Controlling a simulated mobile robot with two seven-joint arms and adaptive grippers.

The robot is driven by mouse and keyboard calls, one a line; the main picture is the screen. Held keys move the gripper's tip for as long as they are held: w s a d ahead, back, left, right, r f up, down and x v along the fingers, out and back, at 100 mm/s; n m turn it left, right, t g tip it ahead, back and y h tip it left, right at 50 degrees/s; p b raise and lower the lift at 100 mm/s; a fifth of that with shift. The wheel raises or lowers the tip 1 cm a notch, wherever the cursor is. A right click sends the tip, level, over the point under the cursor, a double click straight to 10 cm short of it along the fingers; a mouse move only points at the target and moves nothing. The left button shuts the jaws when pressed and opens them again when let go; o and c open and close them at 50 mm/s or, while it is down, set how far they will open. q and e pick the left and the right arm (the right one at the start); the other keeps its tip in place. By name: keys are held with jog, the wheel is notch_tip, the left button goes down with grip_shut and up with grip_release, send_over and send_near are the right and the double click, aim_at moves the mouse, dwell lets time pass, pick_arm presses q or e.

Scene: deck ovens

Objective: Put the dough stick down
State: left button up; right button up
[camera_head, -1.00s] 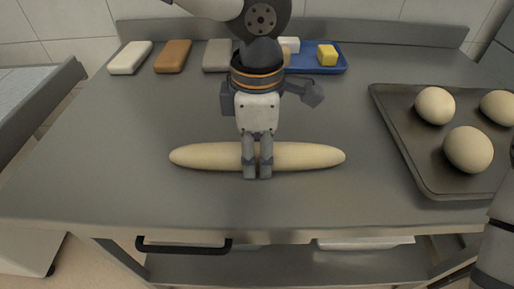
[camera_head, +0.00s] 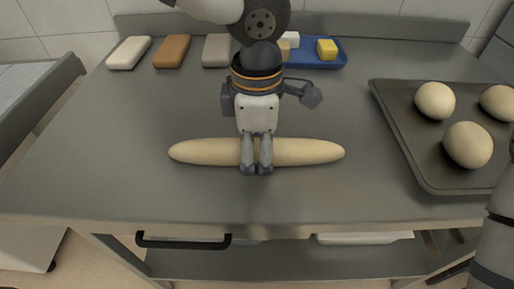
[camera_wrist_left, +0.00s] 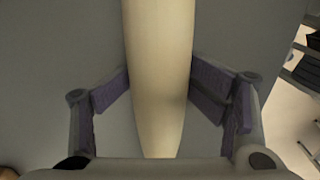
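A long pale dough stick (camera_head: 205,152) lies left to right across the middle of the worktop, level and tapered at its ends. In the left wrist view, the dough stick (camera_wrist_left: 160,80) runs between the two fingers of my left gripper (camera_wrist_left: 160,78). Both purple pads reach its sides, so the gripper looks shut on it. Any small gap under the dough is hard to tell. My right gripper is out of view.
A dark tray (camera_head: 411,150) with several dough balls stands on the right of the worktop (camera_head: 110,185). A blue tray (camera_head: 313,62) with yellow and pale blocks and several coloured bars (camera_head: 172,53) are at the back. The worktop left and front of the dough is clear.

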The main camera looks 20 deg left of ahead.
aim_at(257, 144)
pick_arm(q)
notch_tip(257, 144, up, 13)
jog(key=shift+r, duration=0.2)
dwell(0.3)
